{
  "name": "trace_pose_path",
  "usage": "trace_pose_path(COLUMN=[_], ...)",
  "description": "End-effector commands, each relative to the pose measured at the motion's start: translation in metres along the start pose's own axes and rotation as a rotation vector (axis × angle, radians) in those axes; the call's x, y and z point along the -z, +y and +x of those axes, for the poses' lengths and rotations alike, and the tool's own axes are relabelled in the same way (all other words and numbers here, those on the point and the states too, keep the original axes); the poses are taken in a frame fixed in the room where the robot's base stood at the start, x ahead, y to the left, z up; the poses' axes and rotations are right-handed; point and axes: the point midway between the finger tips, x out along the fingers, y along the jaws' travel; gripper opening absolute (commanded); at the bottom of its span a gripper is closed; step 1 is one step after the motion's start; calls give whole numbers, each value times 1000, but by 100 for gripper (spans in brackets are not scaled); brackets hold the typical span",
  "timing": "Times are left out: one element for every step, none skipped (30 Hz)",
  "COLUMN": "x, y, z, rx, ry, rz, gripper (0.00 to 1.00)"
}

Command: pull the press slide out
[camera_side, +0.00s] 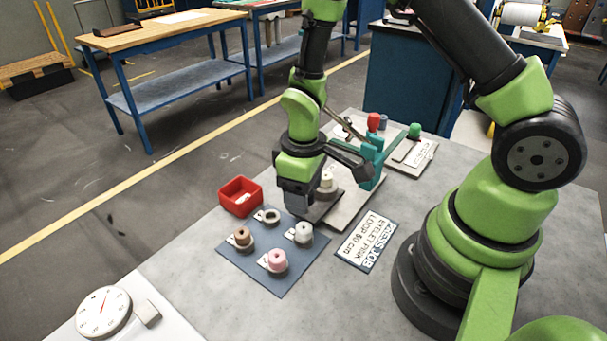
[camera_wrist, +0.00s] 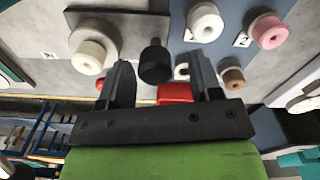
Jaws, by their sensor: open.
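The teal press (camera_side: 372,160) stands on a light grey base behind my gripper in the side view. Its slide shows in the wrist view as a grey plate (camera_wrist: 140,24) with a cream spool (camera_wrist: 92,48) on it and an upright black knob (camera_wrist: 155,62) at its edge. The cream spool also shows in the side view (camera_side: 327,181). My gripper (camera_side: 296,203) points down beside the slide and hides the knob in the side view. In the wrist view my gripper (camera_wrist: 158,72) is open, with the knob between its fingers; contact with either finger cannot be told.
A blue mat (camera_side: 262,272) with several numbered spools lies in front of my gripper. A red bin (camera_side: 240,196) stands at its left. A job card (camera_side: 366,241) lies at the right. A dial (camera_side: 103,312) is at the front left. The table between mat and dial is clear.

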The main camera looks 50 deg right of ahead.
Motion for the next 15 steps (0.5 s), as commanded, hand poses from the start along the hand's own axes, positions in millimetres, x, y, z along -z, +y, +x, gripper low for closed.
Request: trace_pose_path(x=[1,1,1,1,1,1,1,1,1,1,1,1,1,1,1], y=[0,0,0,0,0,0,0,0,0,0,0,0,0,0,0], z=[-6,-10,-16,-22,-27,-35,-41,-47,-54,-60,-65,-71,-75,-80,-84], rx=[-1,-1,-1,-1,-1,-2,-1,-1,-1,-2,-2,-1,-1,-1,-1], ry=[4,5,6,7,7,8,8,8,9,9,9,8,7,7,6], rz=[0,0,0,1,2,0,0,0,1,1,0,0,1,1,0], gripper=[58,58,58,58,58,58,58,58,58,58,58,58,58,58,58])
